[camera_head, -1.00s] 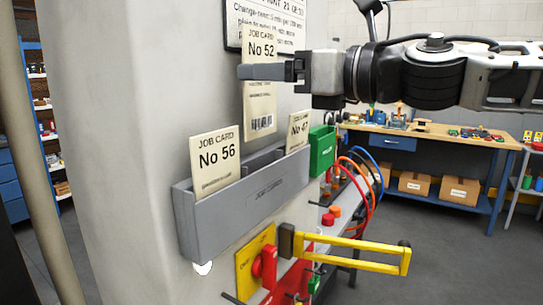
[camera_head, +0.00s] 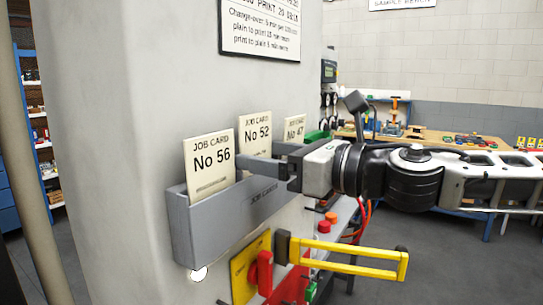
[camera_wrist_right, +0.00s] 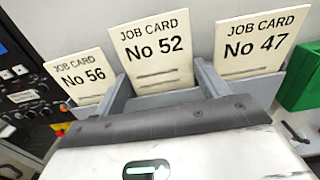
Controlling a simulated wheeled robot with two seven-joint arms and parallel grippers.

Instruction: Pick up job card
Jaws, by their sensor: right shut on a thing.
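The cream job card No 52 (camera_head: 256,132) stands upright between No 56 (camera_head: 210,162) and No 47 (camera_head: 295,127) at the grey wall rack (camera_head: 230,215). Its lower part is hidden behind my right gripper (camera_head: 258,163) and the rack front. That gripper is shut on card No 52 just above the rack's front edge. The right wrist view shows card No 52 (camera_wrist_right: 157,48) between the two fingers (camera_wrist_right: 163,88), No 56 (camera_wrist_right: 80,76) to the left and No 47 (camera_wrist_right: 255,42) to the right. My left gripper is not in view.
A green box (camera_head: 317,136) sits beside the rack's right end; it is close at the right in the wrist view (camera_wrist_right: 300,80). A yellow handle (camera_head: 350,262) juts out below the rack. A notice board (camera_head: 260,28) hangs above. A workbench stands behind.

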